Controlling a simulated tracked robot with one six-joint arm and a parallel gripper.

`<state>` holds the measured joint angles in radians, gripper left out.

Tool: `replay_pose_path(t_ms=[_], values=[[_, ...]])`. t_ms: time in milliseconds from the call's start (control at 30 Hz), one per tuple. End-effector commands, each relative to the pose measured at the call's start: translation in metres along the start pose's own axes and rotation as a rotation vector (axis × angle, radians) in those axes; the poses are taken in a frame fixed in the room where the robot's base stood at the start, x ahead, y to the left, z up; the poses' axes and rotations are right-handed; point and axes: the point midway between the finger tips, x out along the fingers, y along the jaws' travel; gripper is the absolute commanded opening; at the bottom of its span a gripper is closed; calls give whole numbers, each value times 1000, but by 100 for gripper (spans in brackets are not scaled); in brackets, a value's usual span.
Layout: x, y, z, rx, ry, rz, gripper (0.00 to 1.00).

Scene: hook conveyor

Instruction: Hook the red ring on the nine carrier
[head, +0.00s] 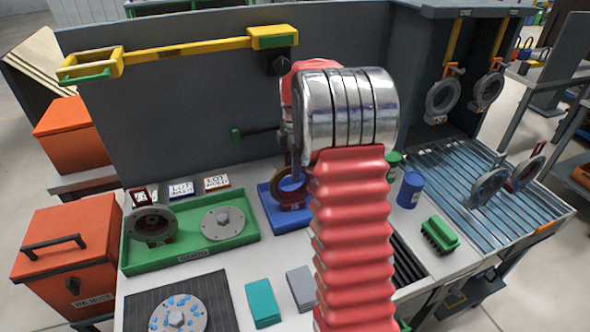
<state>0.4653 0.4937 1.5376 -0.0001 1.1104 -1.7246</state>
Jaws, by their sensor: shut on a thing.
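My red bellows arm with a chrome joint fills the middle of the head view and hides most of my gripper (297,152). Only a narrow grey part of the gripper shows at the joint's left edge. It is shut on a dark ring with red on it (279,194), which I take as the red ring. Hooked carriers with grey rings (443,98) hang at the upper right. Their numbers are too small to read, so I cannot tell which is nine.
A green GOOD tray (190,262) holds a dark ring and a flanged disc. Orange bins (75,255) stand at left. Blue (410,190) and green items stand right of my arm. A yellow bar crosses the back panel.

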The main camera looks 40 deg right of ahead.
Motion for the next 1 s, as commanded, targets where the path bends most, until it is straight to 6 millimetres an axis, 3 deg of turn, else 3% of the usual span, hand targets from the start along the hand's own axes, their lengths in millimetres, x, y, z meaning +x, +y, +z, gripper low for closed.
replay_pose_path(t_ms=[200,233,467,767,1000], values=[[2,1,0,0,0,2,0],[3,0,0,0,0,0,25],[3,0,0,0,0,0,41],[3,0,0,0,0,1,42],[-17,1,0,0,0,3,42]])
